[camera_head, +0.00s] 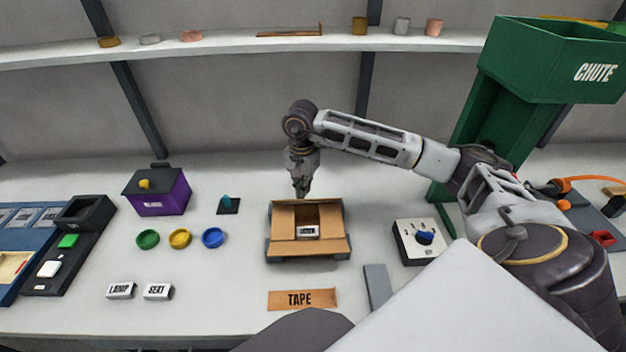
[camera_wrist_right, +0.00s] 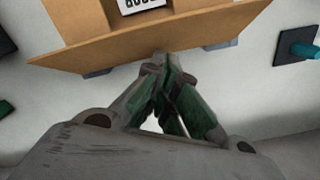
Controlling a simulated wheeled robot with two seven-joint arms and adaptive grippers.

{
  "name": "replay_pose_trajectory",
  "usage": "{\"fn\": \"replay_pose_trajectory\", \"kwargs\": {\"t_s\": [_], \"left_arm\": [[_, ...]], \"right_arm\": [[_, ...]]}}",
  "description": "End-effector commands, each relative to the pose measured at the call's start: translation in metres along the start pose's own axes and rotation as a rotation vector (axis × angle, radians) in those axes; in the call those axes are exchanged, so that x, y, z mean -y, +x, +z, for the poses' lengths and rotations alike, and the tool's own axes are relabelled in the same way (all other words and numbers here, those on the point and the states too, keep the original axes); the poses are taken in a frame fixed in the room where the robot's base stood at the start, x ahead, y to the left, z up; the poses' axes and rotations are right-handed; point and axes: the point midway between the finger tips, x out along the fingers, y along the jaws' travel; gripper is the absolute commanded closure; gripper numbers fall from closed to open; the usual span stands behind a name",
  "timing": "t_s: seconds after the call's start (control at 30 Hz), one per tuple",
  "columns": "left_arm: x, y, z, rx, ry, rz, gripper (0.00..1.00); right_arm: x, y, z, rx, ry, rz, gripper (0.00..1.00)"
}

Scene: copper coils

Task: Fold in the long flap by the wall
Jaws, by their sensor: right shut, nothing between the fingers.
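An open cardboard box (camera_head: 308,252) stands mid-table. Its two short side flaps (camera_head: 285,220) appear to lie inward, and a white labelled block (camera_head: 307,231) shows between them. The long flap by the wall (camera_head: 318,202) stands out at the back edge; in the right wrist view it is a brown panel (camera_wrist_right: 110,48) across the top. My right gripper (camera_head: 302,192) points down at the wall side of this flap. Its fingers (camera_wrist_right: 168,65) are together and empty, with tips at or very near the flap's edge; contact is unclear. My left gripper is not in view.
A teal peg on a dark plate (camera_head: 228,204) and coloured rings (camera_head: 180,238) lie left of the box. A switch panel (camera_head: 421,241) stands right. A TAPE strip (camera_head: 302,299) lies in front. Behind is clear table; a shelf (camera_head: 230,46) runs above.

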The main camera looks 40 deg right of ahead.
Motion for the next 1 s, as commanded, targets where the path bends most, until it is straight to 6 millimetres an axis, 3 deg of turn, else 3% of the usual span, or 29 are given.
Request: {"fn": "replay_pose_trajectory", "kwargs": {"t_s": [1.0], "left_arm": [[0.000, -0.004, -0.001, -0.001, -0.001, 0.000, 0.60]], "right_arm": [[-0.017, -0.014, 0.029, -0.001, 0.001, 0.000, 1.00]]}}
